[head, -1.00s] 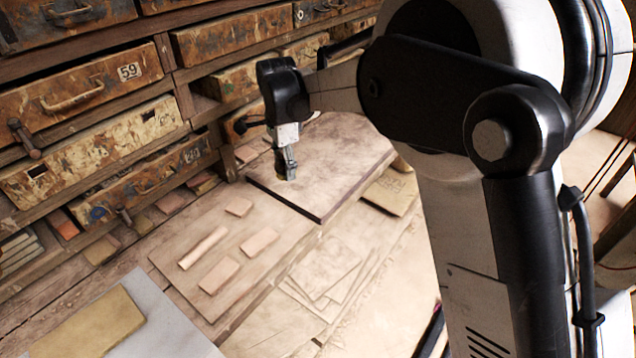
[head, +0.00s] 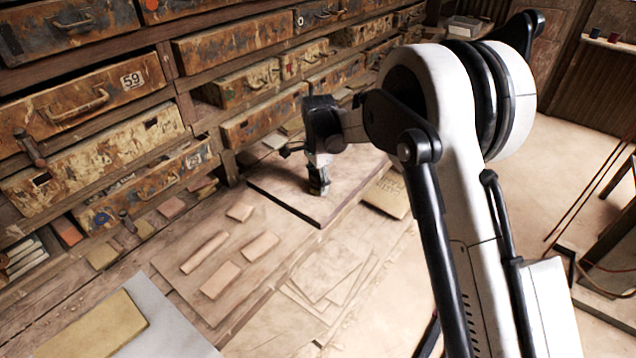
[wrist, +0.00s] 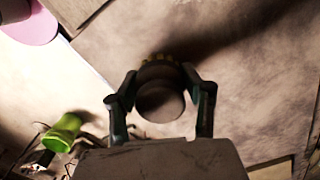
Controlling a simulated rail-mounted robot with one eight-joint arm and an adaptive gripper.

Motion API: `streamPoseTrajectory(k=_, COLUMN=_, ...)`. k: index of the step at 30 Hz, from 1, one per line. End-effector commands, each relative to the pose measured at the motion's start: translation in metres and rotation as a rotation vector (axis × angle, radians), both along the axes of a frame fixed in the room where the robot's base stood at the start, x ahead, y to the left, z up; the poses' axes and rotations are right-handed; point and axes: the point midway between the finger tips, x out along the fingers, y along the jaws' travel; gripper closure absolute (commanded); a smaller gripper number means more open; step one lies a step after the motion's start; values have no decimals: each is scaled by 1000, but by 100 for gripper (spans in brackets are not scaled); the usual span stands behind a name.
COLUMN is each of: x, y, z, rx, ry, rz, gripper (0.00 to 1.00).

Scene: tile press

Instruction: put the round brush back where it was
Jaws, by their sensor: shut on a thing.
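My gripper (head: 318,188) hangs over the dark-edged board (head: 285,198) in the head view, near the board's front corner. In the wrist view my gripper (wrist: 162,100) has its two dark fingers closed around the round brush (wrist: 160,100). The brush shows as a grey round end with a yellowish notched edge behind it. In the head view the brush is too small to tell from the fingertips. I cannot tell whether it touches the board.
Worn drawers (head: 95,160) line the wall behind the board. Several small flat tiles (head: 220,279) lie on the bench to the left, beside a grey sheet with a yellowish slab (head: 85,330). A green object (wrist: 63,132) and a pink round one (wrist: 30,20) show in the wrist view.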

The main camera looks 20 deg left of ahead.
Motion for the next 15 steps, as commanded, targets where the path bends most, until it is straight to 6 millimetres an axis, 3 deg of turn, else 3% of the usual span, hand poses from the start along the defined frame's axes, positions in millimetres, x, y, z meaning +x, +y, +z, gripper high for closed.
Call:
streamPoseTrajectory(k=13, x=0, y=0, z=-11, rx=0, ry=0, rz=0, gripper=82)
streamPoseTrajectory(k=14, x=0, y=0, z=-11, rx=0, ry=0, rz=0, gripper=56)
streamPoseTrajectory(k=15, x=0, y=0, z=-11, rx=0, ry=0, rz=0, gripper=50)
